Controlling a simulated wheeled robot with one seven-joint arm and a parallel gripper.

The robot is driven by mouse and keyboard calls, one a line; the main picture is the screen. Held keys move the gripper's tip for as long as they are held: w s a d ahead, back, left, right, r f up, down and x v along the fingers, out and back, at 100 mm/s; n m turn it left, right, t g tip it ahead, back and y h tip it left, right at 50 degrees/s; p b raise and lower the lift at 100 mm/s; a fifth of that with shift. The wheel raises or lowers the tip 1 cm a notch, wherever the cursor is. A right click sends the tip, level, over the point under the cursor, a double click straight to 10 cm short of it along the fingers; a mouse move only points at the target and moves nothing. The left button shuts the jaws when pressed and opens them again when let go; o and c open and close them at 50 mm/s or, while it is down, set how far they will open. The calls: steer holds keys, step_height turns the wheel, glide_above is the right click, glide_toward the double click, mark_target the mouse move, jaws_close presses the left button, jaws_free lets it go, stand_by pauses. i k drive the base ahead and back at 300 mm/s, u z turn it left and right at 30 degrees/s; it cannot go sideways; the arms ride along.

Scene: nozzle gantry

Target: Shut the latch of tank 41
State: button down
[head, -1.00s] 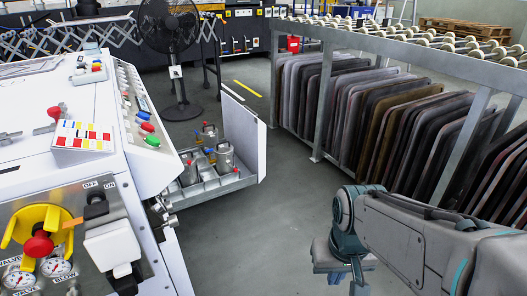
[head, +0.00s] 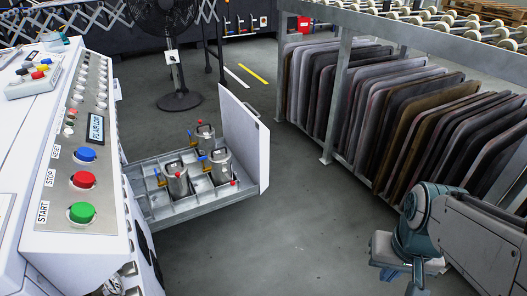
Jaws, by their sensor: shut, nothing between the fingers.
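Three small metal tanks stand in a pulled-out, divided drawer (head: 190,208) of the white machine. One tank (head: 205,140) is at the back, one (head: 221,165) is at the middle right and one (head: 177,182) is at the front left. They have dark handles and small red, blue and yellow parts on top. No number is readable, so I cannot tell which is tank 41 or how its latch stands. My arm shows at the lower right, well away from the drawer. My gripper's fingers do not show.
The drawer's white front panel (head: 243,140) stands upright at its right. The machine's control panel (head: 75,190) fills the left. A rack of dark plates (head: 400,110) is on the right. A black fan (head: 180,99) stands behind. The grey floor (head: 285,235) between is clear.

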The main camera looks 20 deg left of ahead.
mark_target(232, 182)
steer(key=u, duration=0.35)
steer(key=i, duration=0.8)
steer(key=u, duration=0.55)
